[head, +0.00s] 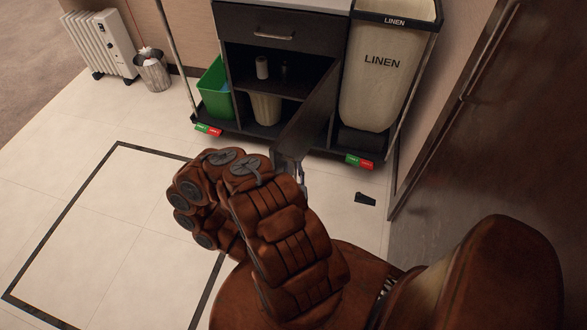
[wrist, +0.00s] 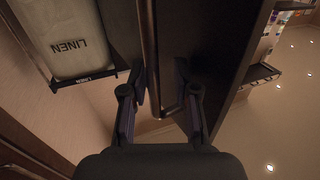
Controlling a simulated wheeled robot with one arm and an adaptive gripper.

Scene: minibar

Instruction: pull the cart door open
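The housekeeping cart's dark door (head: 306,112) stands swung well out from its cabinet, hinged on the right in the head view. The shelves inside (head: 268,88) are exposed. My gripper (head: 290,168) is at the door's near, free edge, partly hidden behind my arm. In the wrist view, my gripper's fingers (wrist: 160,85) are spread apart, one each side of a thin, lighter upright edge or bar (wrist: 150,45) of the door. I cannot tell whether either finger touches it.
A linen bag (head: 378,80) hangs on the cart's right, and a green bin (head: 214,88) sits at its left. A dark brown door or panel (head: 490,130) closes off the right. A small black piece (head: 365,199) lies on the tiles. Floor to the left is clear, before a radiator (head: 100,42) and wastebasket (head: 152,72).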

